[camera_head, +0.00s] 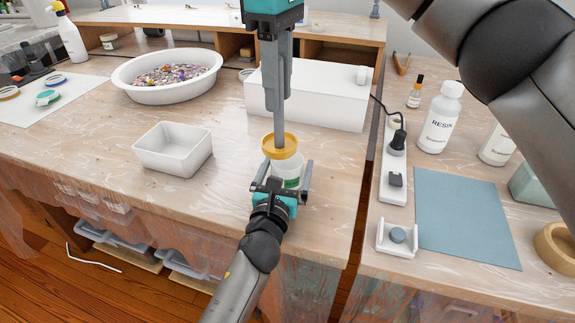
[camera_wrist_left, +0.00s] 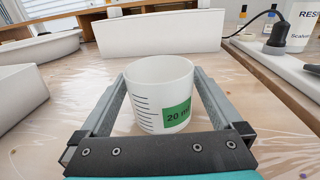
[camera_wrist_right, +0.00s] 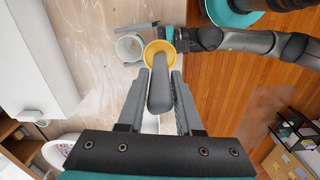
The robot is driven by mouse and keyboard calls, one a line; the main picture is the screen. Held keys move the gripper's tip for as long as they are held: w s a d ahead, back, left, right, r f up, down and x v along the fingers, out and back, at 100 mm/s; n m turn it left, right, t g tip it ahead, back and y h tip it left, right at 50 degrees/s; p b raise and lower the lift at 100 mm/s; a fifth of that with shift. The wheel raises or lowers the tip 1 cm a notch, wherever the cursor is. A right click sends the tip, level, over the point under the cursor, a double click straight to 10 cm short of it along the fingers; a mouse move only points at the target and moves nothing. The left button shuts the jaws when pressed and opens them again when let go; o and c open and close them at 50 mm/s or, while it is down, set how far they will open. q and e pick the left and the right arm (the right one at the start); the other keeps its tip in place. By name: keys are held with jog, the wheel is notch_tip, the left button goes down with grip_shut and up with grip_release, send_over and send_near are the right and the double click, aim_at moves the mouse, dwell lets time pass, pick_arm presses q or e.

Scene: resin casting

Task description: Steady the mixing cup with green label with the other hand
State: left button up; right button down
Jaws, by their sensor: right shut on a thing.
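The mixing cup (camera_wrist_left: 152,92), white with black graduation marks and a green "20 ml" label (camera_wrist_left: 177,115), stands upright near the table's front edge. My left gripper (camera_head: 284,176) is open, with its fingers on both sides of the cup. A gap shows beside the cup in the head view. The cup also shows from above in the right wrist view (camera_wrist_right: 128,48). My right gripper (camera_wrist_right: 158,75) points down above the cup and is shut on the grey handle (camera_wrist_right: 160,92) of a round yellow tool (camera_head: 280,146). In the head view the yellow part overlaps the cup's far rim.
A small white tray (camera_head: 150,155) and a white basin (camera_head: 125,82) of coloured bits stand to the left. A long white box (camera_head: 330,104) is behind.

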pick_arm(q)
jog(key=shift+f, duration=0.1)
jog(key=v, duration=1.2)
